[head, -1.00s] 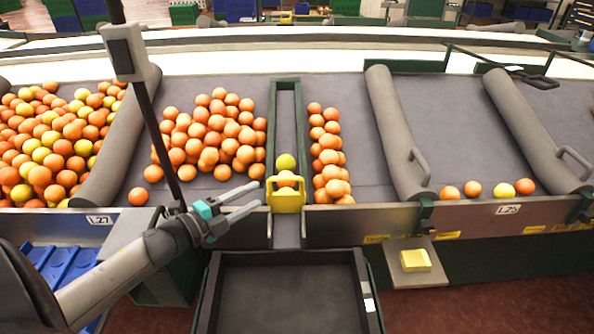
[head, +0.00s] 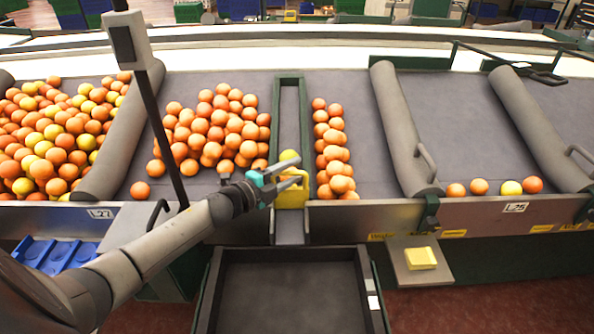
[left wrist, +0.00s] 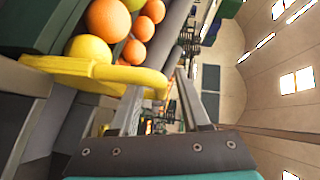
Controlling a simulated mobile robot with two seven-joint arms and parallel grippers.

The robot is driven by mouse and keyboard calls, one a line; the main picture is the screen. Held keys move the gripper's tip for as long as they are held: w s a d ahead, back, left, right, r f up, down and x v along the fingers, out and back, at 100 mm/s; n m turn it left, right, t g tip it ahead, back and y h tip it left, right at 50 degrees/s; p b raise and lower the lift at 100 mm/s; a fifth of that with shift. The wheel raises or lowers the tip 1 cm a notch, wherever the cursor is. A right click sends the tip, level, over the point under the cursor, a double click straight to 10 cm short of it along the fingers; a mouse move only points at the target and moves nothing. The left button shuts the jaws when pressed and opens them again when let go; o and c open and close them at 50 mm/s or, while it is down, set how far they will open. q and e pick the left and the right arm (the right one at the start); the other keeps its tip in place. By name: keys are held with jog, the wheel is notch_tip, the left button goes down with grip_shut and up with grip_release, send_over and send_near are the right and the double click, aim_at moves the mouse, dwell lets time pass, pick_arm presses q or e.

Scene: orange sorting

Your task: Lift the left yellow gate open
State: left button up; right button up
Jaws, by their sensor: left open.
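The yellow gate (head: 291,194) stands at the front end of a narrow green-framed channel, in the middle of the head view. A yellow-green fruit (head: 289,157) sits just behind it. My left gripper (head: 299,178) is open, with its fingers at the top of the gate. In the left wrist view the gate's yellow handle (left wrist: 120,75) passes close by the open fingers (left wrist: 160,90). I cannot tell whether the fingers touch it. The gripper covers part of the gate in the head view. My right gripper is not in view.
A dark empty crate (head: 290,252) stands below the gate. Piled oranges (head: 215,130) lie left of the channel and a column of oranges (head: 333,150) right of it. A yellow block (head: 420,258) sits on a small shelf to the right.

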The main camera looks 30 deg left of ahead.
pick_arm(q)
jog(key=shift+x, duration=1)
grip_shut()
dwell(0.9)
